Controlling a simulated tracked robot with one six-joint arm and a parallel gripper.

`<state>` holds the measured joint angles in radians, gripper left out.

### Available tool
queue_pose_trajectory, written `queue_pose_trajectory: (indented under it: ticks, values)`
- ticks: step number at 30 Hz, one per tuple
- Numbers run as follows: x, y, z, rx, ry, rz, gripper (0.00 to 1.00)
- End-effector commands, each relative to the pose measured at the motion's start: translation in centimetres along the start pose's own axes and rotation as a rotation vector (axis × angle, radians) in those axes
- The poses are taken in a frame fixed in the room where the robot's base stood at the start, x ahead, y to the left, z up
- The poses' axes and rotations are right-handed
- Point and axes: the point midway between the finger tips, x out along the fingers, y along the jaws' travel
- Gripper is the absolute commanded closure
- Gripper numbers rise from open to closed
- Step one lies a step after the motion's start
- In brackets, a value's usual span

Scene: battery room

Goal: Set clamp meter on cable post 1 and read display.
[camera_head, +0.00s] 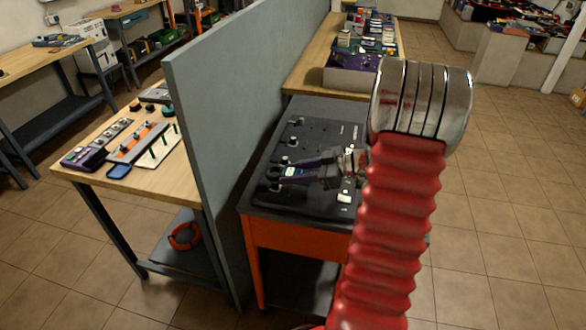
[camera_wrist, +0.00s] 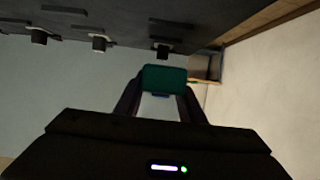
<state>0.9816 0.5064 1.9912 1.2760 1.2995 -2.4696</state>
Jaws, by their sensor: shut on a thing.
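My gripper (camera_head: 276,172) reaches left over a black panel (camera_head: 318,140) on the orange-framed bench. In the wrist view, my gripper (camera_wrist: 160,97) is shut on a teal block (camera_wrist: 164,79), which appears to be the clamp meter; its display cannot be read. Several dark cable posts stand in a row on the panel, one near the meter (camera_wrist: 162,51), others farther left (camera_wrist: 99,42) and (camera_wrist: 38,36). Post numbers are not legible. Whether the meter touches a post cannot be told.
A tall grey partition (camera_head: 215,120) stands close to the left of the panel. Beyond it is a wooden table (camera_head: 188,167) with small devices. A wooden bench (camera_head: 305,72) with more instruments stands behind the panel. Tiled floor (camera_head: 500,220) on the right is clear.

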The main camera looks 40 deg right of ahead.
Motion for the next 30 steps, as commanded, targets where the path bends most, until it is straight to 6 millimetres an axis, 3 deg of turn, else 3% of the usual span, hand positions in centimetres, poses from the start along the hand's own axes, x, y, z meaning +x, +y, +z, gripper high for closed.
queue_pose_trajectory:
  ticks: [12, 30]
  values:
    - [1.1, 0.0, 2.7, 0.0, 0.0, 0.0, 0.98]
    - [1.2, 0.0, 2.9, -0.001, 0.0, 0.001, 0.98]
